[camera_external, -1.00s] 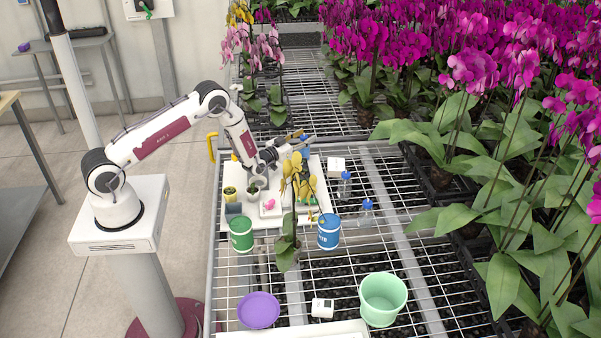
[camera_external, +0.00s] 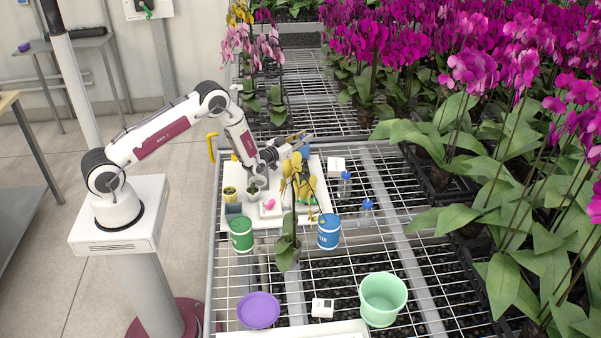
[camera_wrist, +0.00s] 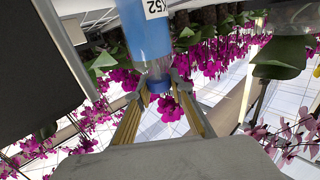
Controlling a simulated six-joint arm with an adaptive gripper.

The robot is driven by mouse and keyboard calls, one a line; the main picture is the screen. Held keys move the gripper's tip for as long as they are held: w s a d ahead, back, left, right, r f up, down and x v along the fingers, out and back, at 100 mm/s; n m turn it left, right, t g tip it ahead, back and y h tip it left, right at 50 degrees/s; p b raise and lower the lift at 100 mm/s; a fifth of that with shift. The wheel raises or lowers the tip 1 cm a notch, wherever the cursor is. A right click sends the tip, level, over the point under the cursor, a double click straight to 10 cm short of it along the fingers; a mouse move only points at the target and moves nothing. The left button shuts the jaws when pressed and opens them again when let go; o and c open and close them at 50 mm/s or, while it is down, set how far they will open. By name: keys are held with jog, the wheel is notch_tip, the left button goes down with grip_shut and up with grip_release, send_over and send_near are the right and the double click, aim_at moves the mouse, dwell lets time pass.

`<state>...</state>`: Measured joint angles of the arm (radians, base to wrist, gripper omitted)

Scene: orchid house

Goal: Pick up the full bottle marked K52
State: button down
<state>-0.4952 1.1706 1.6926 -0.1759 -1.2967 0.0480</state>
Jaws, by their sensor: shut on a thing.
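A blue-filled bottle (camera_wrist: 148,38) shows in the wrist view, its white label (camera_wrist: 154,8) partly cut off by the top edge but reading K52. My gripper (camera_wrist: 157,86) is shut on the bottle's narrow neck end, with a fingertip on each side and the blue cap between them. The wrist picture looks upside down, with plants hanging from the top.
Two blue-capped bottles (camera_external: 345,185) (camera_external: 367,212) stand right of the tray, labels unreadable. A yellow-flowered orchid (camera_external: 288,245) rises close to my gripper. Dense purple orchids (camera_external: 480,80) fill the right.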

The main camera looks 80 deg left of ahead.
jog(key=shift+r, duration=0.15)
jog(key=shift+r, duration=4.85)
